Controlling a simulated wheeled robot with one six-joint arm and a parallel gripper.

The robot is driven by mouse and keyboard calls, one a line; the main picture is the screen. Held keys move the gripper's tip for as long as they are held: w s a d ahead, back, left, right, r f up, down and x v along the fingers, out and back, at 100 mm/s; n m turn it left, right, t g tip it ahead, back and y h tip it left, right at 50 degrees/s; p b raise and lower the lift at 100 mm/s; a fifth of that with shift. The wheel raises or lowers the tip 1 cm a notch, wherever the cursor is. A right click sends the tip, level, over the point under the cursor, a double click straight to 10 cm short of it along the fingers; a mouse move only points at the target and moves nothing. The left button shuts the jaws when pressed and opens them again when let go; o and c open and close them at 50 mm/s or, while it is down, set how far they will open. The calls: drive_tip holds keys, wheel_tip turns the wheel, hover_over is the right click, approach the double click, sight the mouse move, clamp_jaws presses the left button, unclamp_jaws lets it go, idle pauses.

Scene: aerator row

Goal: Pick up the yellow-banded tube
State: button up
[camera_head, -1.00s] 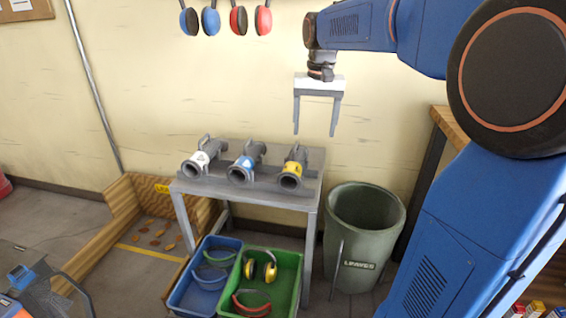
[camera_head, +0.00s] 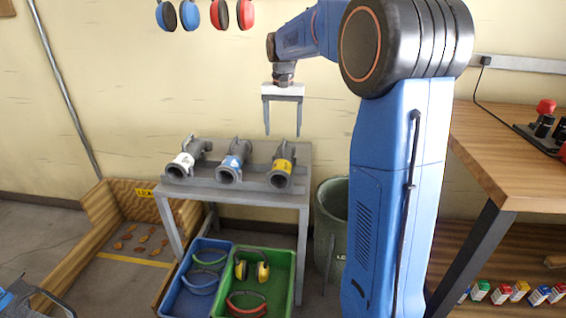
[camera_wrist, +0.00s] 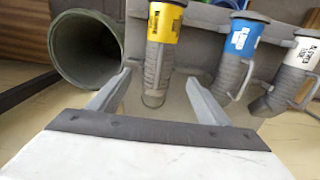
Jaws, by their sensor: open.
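The yellow-banded tube (camera_head: 282,166) is a grey tube with a handle, lying at the right end of a row on a grey stand (camera_head: 240,193). In the wrist view the yellow-banded tube (camera_wrist: 160,45) shows beyond and between my fingers, its handle end nearest. My gripper (camera_head: 283,134) is open and empty, its fingers pointing down, above and behind the tube in the head view. In the wrist view my gripper (camera_wrist: 160,85) has its two fingers spread wide. No contact with the tube shows.
A blue-banded tube (camera_head: 233,160) and a white-banded tube (camera_head: 188,158) lie beside it. A green bin (camera_head: 331,215) stands right of the stand. Blue (camera_head: 172,295) and green (camera_head: 219,300) crates sit below. A wooden workbench (camera_head: 510,150) is at right.

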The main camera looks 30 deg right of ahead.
sight(283, 155)
wheel_tip(283, 155, down, 5)
drive_tip(key=shift+f, duration=0.1)
drive_tip(key=shift+s+a+f, duration=0.1)
drive_tip(key=shift+s+f, duration=0.1)
drive_tip(key=shift+f, duration=1.1)
drive_tip(key=shift+s+a+f, duration=0.1)
drive_tip(key=shift+s+f, duration=0.1)
drive_tip(key=shift+f, duration=1.05)
drive_tip(key=c, duration=1.3)
